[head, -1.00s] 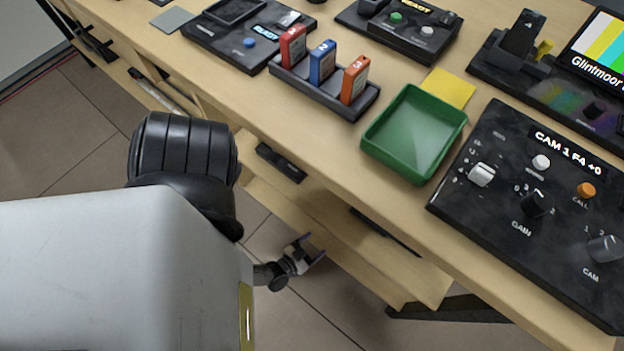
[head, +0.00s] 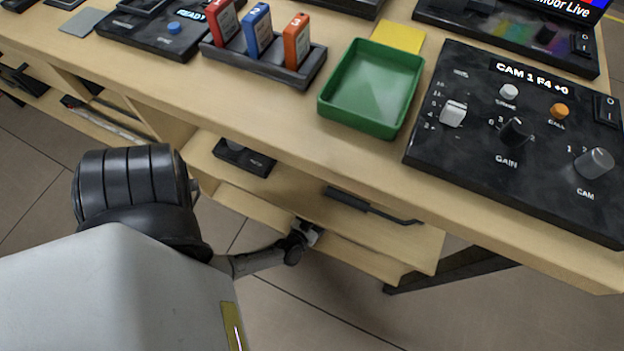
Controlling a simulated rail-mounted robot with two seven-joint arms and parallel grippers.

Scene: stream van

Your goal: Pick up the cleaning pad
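The cleaning pad cannot be told for certain: a flat yellow square (head: 399,36) lies on the desk behind the green tray, and a flat grey square (head: 82,21) lies at the desk's far left. My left gripper (head: 310,234) is low, below the desk top at the edge of the shelf under it, well away from both squares. It is small and partly hidden, so I cannot tell whether its fingers are apart. My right gripper is not in view.
An empty green tray (head: 372,85) stands near the desk's front edge. A rack (head: 265,65) holds red, blue and orange modules. A black control panel (head: 520,140) is at right. On the shelf below lie a black box (head: 244,158) and a dark handled tool (head: 370,206).

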